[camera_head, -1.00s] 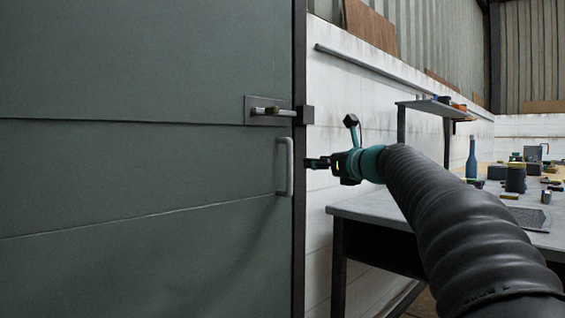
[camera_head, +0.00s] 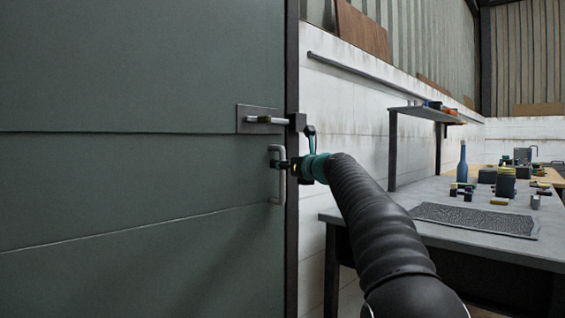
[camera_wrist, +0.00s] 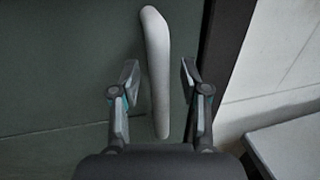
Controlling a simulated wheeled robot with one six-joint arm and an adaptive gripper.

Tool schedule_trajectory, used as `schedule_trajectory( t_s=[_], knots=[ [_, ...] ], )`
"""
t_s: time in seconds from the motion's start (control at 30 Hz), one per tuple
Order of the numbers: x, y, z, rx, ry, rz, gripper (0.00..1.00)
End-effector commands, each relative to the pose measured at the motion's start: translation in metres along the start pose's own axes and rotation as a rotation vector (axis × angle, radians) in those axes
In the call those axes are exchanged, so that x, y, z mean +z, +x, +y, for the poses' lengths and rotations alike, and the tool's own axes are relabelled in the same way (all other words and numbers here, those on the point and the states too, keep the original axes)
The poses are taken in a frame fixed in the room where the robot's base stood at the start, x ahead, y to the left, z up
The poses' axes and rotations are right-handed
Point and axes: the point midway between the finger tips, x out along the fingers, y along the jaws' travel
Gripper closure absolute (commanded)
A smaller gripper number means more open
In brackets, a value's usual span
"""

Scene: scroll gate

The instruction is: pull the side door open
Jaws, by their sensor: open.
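The side door (camera_head: 130,90) is a dark green panelled door that fills the left of the head view and looks shut. Its grey upright pull handle (camera_head: 277,195) is near the right edge. Above it is a latch bolt on a plate (camera_head: 262,120), reaching to a dark block at the frame. My gripper (camera_head: 280,164) is at the handle. In the wrist view, my gripper (camera_wrist: 158,82) is open with one finger on each side of the handle (camera_wrist: 157,60). Gaps show between the handle and both fingers. In the head view, the fingers partly hide the handle's middle.
A grey workbench (camera_head: 400,195) stands right of the door with a dark mat (camera_head: 475,219), a blue bottle (camera_head: 462,162) and several small items. The bench's near edge lies close to my arm.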

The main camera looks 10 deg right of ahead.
Motion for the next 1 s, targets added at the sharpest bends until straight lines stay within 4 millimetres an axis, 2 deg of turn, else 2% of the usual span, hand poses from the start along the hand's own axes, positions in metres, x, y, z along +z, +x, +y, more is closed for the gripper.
schedule_trajectory(
  t_s=[0.13,0.43,0.6,0.63,1.0],
  knots=[
    [0.0001,0.0078,-0.0003,-0.001,-0.001,0.0,0.55],
    [-0.0003,0.0088,-0.0002,-0.001,0.0,0.0,0.55],
    [-0.0003,0.0087,-0.0002,-0.001,0.0,0.0,0.97],
    [-0.0003,0.0087,-0.0002,-0.001,0.0,0.0,1.0],
    [-0.0005,0.0048,0.0014,-0.003,-0.001,0.0,1.0]
  ],
)
